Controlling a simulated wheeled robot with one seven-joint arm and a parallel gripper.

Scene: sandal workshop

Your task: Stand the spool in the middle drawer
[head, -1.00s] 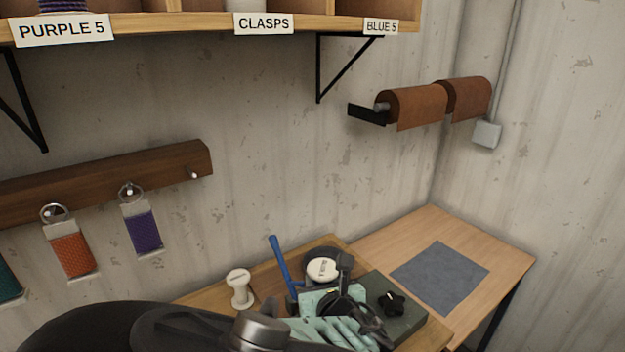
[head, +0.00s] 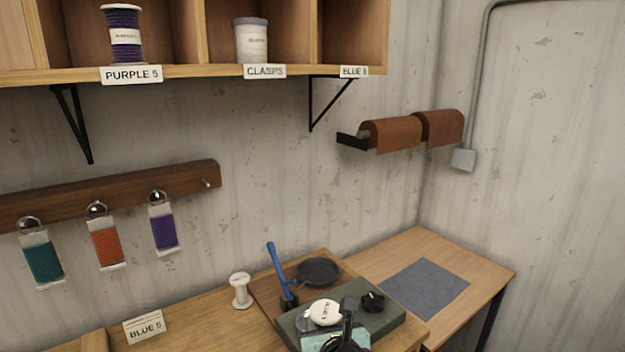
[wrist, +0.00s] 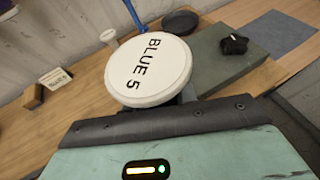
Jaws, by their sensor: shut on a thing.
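My gripper (head: 330,330) is shut on a spool, at the bottom of the head view. The spool's round white end (head: 325,311) faces up and shows in front of a dark green block. In the wrist view the same end (wrist: 148,72) reads "BLUE 5" and looks nearly upright. The spool's body and my fingertips are mostly hidden beneath that end and my teal gripper body. No drawer shows in either view.
A bare white spool (head: 241,290) stands on the bench, left of a blue-handled tool (head: 278,268). A dark dish (head: 318,271) and the green block (head: 390,318) with a black knob (head: 373,301) are close by. A "BLUE 5" card (head: 145,328) stands at left. Shelves (head: 215,71) hang above.

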